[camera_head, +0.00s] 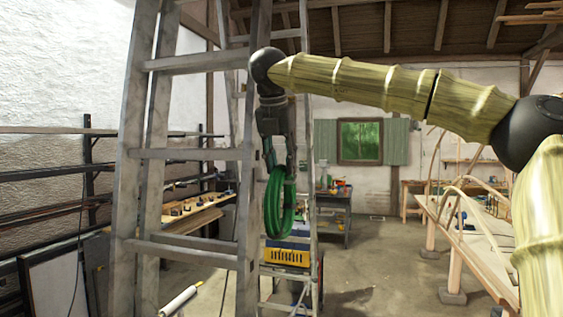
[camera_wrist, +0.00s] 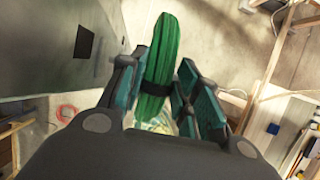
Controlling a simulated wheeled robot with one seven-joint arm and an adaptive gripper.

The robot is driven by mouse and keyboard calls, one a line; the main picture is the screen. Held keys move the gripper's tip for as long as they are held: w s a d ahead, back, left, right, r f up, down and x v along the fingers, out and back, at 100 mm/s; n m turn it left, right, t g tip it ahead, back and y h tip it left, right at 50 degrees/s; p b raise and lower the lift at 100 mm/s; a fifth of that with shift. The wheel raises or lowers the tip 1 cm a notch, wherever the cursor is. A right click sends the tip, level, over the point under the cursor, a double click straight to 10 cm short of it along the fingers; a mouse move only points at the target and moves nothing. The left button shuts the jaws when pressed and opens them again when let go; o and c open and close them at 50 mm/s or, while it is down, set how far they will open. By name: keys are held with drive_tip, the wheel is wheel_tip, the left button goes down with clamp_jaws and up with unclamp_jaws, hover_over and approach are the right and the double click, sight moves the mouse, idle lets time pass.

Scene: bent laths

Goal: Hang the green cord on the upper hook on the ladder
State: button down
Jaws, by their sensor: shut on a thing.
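The green cord (camera_head: 279,207) is a coiled loop that hangs upright below my gripper (camera_head: 281,165). In the wrist view the cord (camera_wrist: 157,45) stands between the two fingers of my gripper (camera_wrist: 160,88), with a dark band around it. The gripper is shut on it. The tall grey ladder (camera_head: 134,130) stands at the left in the head view. The cord hangs just to the right of the ladder's right rail; I cannot tell the gap in depth. I cannot make out the upper hook in either view.
A yellow and blue box (camera_head: 287,257) sits low behind the cord. A workbench with bent laths (camera_head: 480,236) stands at the right, and dark racks (camera_head: 88,170) line the left wall. Open floor (camera_head: 375,275) lies between the ladder and the bench.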

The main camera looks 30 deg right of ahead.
drive_tip(key=shift+f, duration=0.15)
drive_tip(key=c, duration=1)
unclamp_jaws()
drive_tip(key=shift+o, duration=0.2)
drive_tip(key=v, duration=1.2)
